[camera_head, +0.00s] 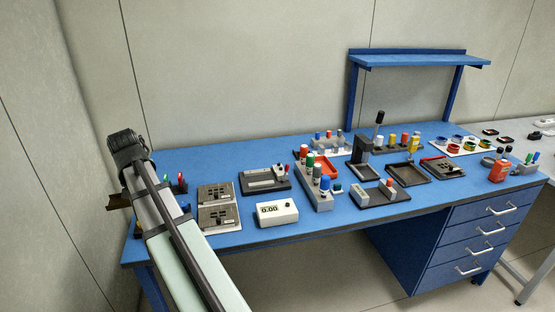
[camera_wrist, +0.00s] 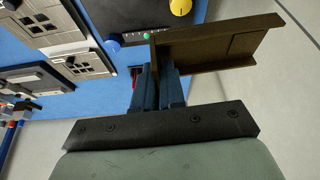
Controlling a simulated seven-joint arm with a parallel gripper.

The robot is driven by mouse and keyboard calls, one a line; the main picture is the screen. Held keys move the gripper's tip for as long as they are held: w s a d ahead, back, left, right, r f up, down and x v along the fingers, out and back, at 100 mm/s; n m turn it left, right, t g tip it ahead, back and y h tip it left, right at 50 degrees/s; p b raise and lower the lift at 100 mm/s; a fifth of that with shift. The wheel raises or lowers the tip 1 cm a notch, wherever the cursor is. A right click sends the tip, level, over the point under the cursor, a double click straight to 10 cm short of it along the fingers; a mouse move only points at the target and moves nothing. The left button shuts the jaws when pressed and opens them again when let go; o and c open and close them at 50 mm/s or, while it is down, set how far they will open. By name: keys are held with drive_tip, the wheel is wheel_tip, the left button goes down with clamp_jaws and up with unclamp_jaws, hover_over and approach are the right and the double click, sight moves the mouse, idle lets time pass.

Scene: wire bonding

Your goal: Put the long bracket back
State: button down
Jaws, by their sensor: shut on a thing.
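The long bracket (camera_wrist: 220,46) is a dark brown angled bar in the wrist view. It reaches from my fingers toward the upper right, with a short upright flange at its left end. My gripper (camera_wrist: 160,72) is shut on it near that flange. In the head view, part of the bracket (camera_head: 117,202) shows at the left of my arm, by the table's left end. My fingers are hidden there behind the arm. I cannot tell whether the bracket touches anything below it.
The blue bench (camera_head: 225,165) carries two grey fixture plates (camera_head: 216,193), a white meter (camera_head: 277,212) and several bottles. A dark unit with a yellow knob (camera_wrist: 181,6) and blue knob (camera_wrist: 113,46) lies close to the bracket. The bench's back left is clear.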

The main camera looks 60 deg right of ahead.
drive_tip(key=s+d+f+m+g, duration=0.15)
drive_tip(key=s+d+m, duration=0.35)
drive_tip(key=d, duration=1.4)
drive_tip(key=s+d+f+m+g+h, duration=0.15)
drive_tip(key=s+d+m, duration=0.35)
drive_tip(key=d, duration=1.3)
drive_tip(key=s+d+m+g+y, duration=0.15)
drive_tip(key=s+d+m, duration=0.35)
drive_tip(key=d, duration=1.4)
drive_tip(key=shift+w+d+f+m+g, duration=0.1)
drive_tip(key=shift+f+m+g, duration=0.4)
drive_tip(key=shift+f, duration=1.15)
drive_tip(key=shift+w+d+f+m+g, duration=0.15)
drive_tip(key=shift+f+m, duration=0.7)
drive_tip(key=shift+f, duration=0.8)
drive_tip(key=shift+f+m+g, duration=0.3)
drive_tip(key=shift+f+m, duration=0.35)
drive_tip(key=shift+f, duration=1)
drive_tip(key=shift+f, duration=0.1)
drive_tip(key=c, duration=1.2)
unclamp_jaws()
